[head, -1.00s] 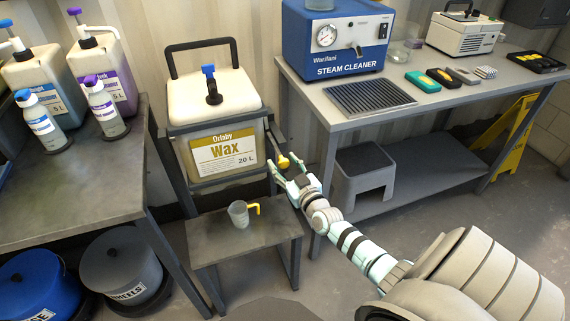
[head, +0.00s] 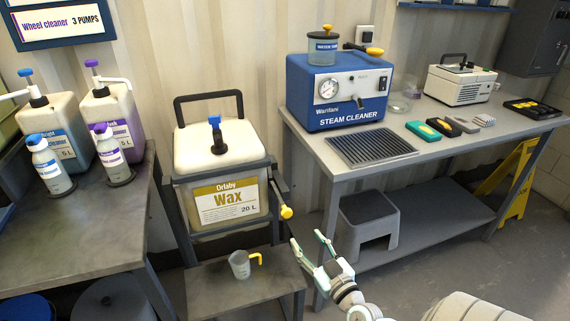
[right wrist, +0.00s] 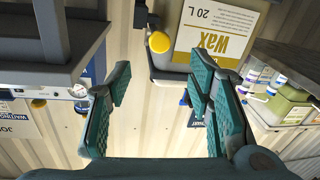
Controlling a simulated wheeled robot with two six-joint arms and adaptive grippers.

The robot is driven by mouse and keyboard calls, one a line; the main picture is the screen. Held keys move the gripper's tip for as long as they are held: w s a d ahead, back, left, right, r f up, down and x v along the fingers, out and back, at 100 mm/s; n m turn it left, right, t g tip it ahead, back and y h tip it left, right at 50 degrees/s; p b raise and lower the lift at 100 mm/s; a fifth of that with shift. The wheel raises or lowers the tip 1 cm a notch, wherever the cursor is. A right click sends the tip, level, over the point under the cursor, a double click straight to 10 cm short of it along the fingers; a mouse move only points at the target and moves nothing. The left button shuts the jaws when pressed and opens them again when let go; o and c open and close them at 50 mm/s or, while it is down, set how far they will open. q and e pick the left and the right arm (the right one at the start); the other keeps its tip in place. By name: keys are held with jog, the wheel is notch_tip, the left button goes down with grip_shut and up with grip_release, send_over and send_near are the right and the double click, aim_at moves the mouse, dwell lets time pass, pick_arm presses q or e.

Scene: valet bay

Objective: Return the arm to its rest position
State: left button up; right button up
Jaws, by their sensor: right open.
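My right gripper (head: 309,252) is open and empty in the lower middle of the head view, in front of the wax stand and apart from it. In the right wrist view its teal fingers (right wrist: 161,88) stand wide apart with nothing between them. My left gripper is not in view.
The grey workbench (head: 440,118) on the right carries the blue steam cleaner (head: 338,92). A step stool (head: 368,222) is under it. The left table (head: 70,230) holds several pump and spray bottles. Open floor shows at the lower right.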

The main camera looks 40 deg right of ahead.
jog(key=s+a+f+g+y+p, duration=0.1)
jog(key=s+f+g, duration=0.4)
jog(key=s+f, duration=0.65)
jog(key=s+f+g+y+p, duration=0.15)
jog(key=s+f+g, duration=0.5)
jog(key=f, duration=1.05)
jog(key=s+a+f+g+p, duration=0.1)
jog(key=s+a+f+g, duration=0.1)
jog(key=s+a, duration=0.3)
jog(key=s+a+f+g+p, duration=0.2)
jog(key=s+a+f+g, duration=0.1)
jog(key=s, duration=0.9)
jog(key=a+f, duration=0.1)
jog(key=a, duration=0.1)
jog(key=shift+a+f+n, duration=0.15)
jog(key=shift+a+n, duration=0.25)
